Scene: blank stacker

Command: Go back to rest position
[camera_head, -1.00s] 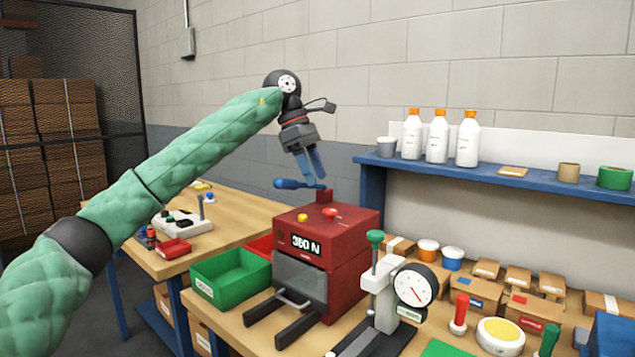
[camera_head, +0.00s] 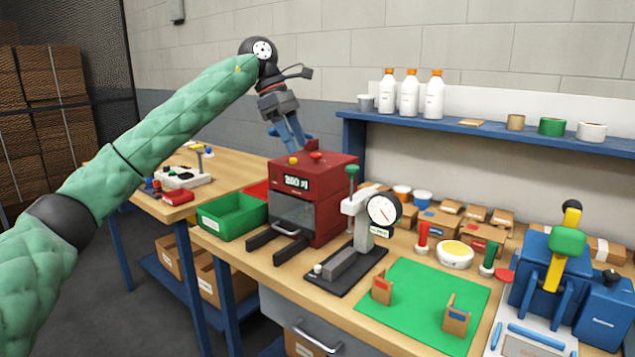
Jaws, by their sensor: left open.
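My left gripper (camera_head: 289,132) shows in the head view at the end of the green padded arm that comes in from the left. Its blue fingers point down, above and behind the red machine (camera_head: 322,222) with the lit display. The fingers look empty, and the machine's top partly hides the area around their tips. My right gripper does not show.
A green bin (camera_head: 232,216) stands left of the red machine. A dial gauge stand (camera_head: 357,240), a green mat (camera_head: 420,308) with small brown brackets, and a blue machine with a yellow lever (camera_head: 556,270) fill the bench. A blue shelf (camera_head: 460,130) holds white bottles.

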